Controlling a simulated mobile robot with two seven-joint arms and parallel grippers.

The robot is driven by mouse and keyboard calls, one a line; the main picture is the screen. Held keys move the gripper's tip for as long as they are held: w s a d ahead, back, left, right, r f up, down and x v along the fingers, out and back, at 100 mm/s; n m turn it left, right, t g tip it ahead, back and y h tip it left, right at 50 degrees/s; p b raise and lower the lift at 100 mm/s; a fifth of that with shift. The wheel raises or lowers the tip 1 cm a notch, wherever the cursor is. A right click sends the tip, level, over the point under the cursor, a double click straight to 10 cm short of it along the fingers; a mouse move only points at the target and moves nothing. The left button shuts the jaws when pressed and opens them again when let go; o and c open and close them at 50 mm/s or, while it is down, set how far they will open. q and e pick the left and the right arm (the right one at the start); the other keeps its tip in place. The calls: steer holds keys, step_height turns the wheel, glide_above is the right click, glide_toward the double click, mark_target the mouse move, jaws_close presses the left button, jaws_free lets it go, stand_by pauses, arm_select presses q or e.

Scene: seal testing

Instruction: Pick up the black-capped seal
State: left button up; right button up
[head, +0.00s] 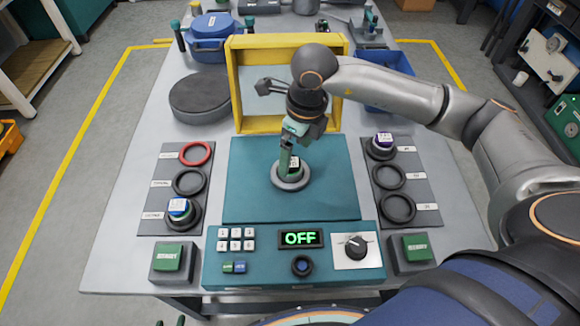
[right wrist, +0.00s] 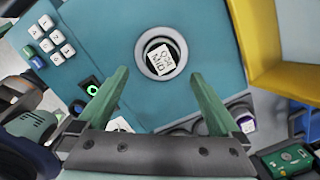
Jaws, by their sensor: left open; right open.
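The black-capped seal (head: 294,166) with a white label sits in a grey round socket (head: 291,184) on the teal test plate (head: 250,205). In the right wrist view the seal (right wrist: 161,57) shows its label from above, partly readable as "MID". My right gripper (head: 287,152) is over the seal and partly hides it in the head view. In the right wrist view its two green fingers (right wrist: 160,76) are apart and empty, with the seal just ahead between their tips. My left gripper (head: 170,322) shows only its dark green fingertips at the bottom edge, apart.
A blue-capped seal (head: 179,209) stands in the left rack, and a purple-capped seal (head: 382,146) in the right rack. A yellow frame (head: 237,110) stands behind the plate. The front panel display (head: 300,238) reads OFF. Green blocks (head: 167,256) flank the panel.

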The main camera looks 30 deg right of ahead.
steer(key=shift+w+a+f+p, duration=0.1)
steer(key=shift+w+f, duration=0.15)
steer(key=shift+f, duration=0.65)
steer(key=shift+w+a+f+p, duration=0.15)
steer(key=shift+w+f, duration=0.1)
steer(key=shift+f, duration=0.6)
steer(key=shift+w+a+f+p, duration=0.1)
steer(key=shift+w+f, duration=0.15)
steer(key=shift+f, duration=0.65)
steer(key=shift+r, duration=0.1)
jaws_close()
